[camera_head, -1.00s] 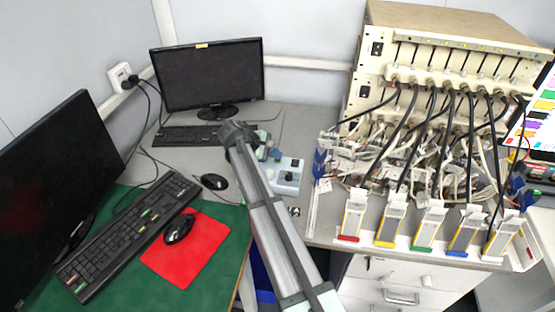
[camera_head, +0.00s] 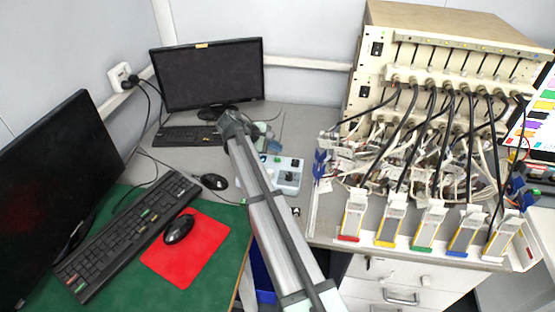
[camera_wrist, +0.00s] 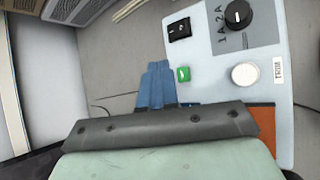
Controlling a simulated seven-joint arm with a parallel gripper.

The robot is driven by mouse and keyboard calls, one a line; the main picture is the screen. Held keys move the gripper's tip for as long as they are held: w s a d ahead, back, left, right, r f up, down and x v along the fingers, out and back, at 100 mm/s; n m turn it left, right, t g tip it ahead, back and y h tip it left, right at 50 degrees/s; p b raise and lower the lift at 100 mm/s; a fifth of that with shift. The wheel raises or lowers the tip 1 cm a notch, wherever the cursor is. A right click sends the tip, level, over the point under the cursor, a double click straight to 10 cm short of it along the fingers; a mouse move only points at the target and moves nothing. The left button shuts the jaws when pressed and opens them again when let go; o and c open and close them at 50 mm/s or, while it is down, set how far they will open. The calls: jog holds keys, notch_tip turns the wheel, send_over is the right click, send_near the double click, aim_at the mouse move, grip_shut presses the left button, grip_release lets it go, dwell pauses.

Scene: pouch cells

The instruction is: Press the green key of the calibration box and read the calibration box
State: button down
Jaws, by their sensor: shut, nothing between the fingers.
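The calibration box (camera_head: 291,165) is a pale box on the desk, beside my arm in the head view; my arm hides part of it. In the wrist view the box (camera_wrist: 212,52) fills the right side. Its small green key (camera_wrist: 183,73) lies just right of the blue fingertips of my gripper (camera_wrist: 157,70). The fingers are together and empty; I cannot tell their height above the box. An orange-brown panel (camera_wrist: 264,122) is partly hidden by my gripper.
A black mouse (camera_head: 214,182) and a keyboard (camera_head: 190,136) lie left of my arm, with a monitor (camera_head: 208,75) behind. Right of the box stand several coloured holders (camera_head: 430,228) before a cable-filled rack (camera_head: 450,60). Bare desk shows left of the fingers in the wrist view.

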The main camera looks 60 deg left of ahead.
aim_at(275, 160)
jog(key=shift+r, duration=1.55)
